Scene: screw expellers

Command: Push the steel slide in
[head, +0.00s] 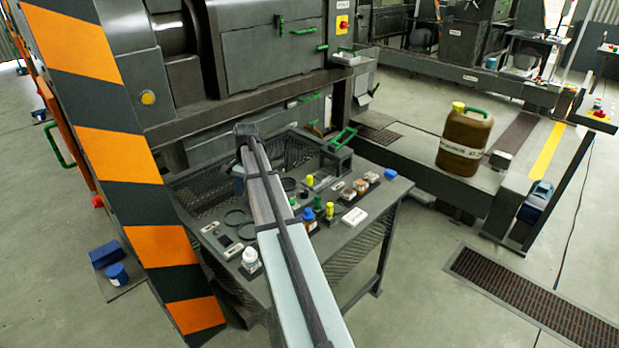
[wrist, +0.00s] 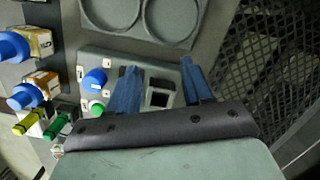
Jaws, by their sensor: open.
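I cannot tell for certain which part is the steel slide. A green handle (head: 342,135) stands on a dark metal part at the back right corner of the table, and more green handles are on the machine. My gripper (wrist: 158,65) shows in the wrist view with its two blue fingers apart and nothing visible between them. Beyond the fingers is a grey panel with a small dark square window (wrist: 158,97). In the head view my arm hides much of the table's middle, and I cannot make out the fingers.
The dark table (head: 345,237) holds several small bottles, including a blue-capped one (wrist: 27,92), and a white block (head: 354,217). Black mesh (wrist: 280,60) stands beside the gripper. A brown canister (head: 464,145) stands on a platform at right. A striped orange post (head: 117,155) is at left.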

